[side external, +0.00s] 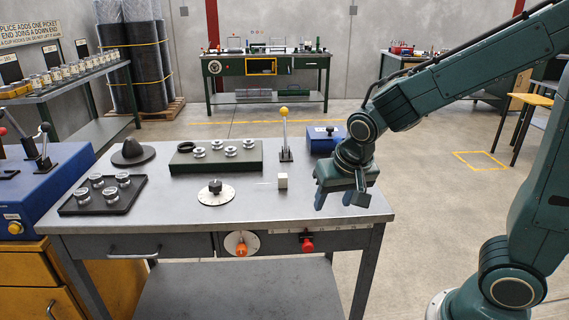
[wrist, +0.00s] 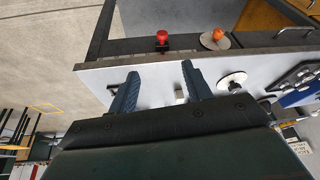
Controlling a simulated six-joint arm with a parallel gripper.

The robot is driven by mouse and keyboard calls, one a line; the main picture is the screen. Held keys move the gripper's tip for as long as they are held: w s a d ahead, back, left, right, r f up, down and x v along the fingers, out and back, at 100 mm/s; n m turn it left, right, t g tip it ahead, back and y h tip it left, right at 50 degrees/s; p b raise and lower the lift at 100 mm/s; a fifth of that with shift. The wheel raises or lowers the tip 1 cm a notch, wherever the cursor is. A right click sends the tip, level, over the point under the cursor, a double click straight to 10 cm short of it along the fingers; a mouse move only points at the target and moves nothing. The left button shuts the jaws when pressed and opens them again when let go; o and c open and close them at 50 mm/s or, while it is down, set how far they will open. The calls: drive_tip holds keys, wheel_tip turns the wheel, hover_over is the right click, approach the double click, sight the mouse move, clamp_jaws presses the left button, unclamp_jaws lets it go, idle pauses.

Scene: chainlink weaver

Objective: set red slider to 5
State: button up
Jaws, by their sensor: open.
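The red slider (side external: 307,244) is a red knob on a dark mount at the front face of the grey workbench. A pale scale strip (side external: 345,229) runs along the front edge there. Its marks are too small to read, and the slider sits toward its left part. My gripper (side external: 341,200) hangs over the bench's right front area, up and to the right of the slider, jaws apart and empty. In the wrist view, the slider (wrist: 162,37) shows beyond the two open fingertips (wrist: 160,72), roughly in line with the gap between them and not touching.
An orange knob (side external: 241,244) is on the front face left of the slider. A white dial (side external: 216,193), a small white cube (side external: 282,181), a yellow-topped lever (side external: 284,135) and a blue box (side external: 325,139) stand on the bench. Space in front of the slider is clear.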

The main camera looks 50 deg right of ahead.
sight(308, 245)
drive_tip(key=w+f+m+h, duration=0.1)
drive_tip(key=w+f, duration=0.3)
drive_tip(key=f, duration=0.4)
drive_tip(key=shift+w+a+m+g, duration=0.15)
drive_tip(key=shift+w+m+g, duration=0.15)
drive_tip(key=shift+m, duration=0.4)
drive_tip(key=shift+d+x, duration=0.15)
drive_tip(key=shift+x, duration=3.25)
drive_tip(key=shift+d+x, duration=0.1)
drive_tip(key=shift+x, duration=3.3)
clamp_jaws()
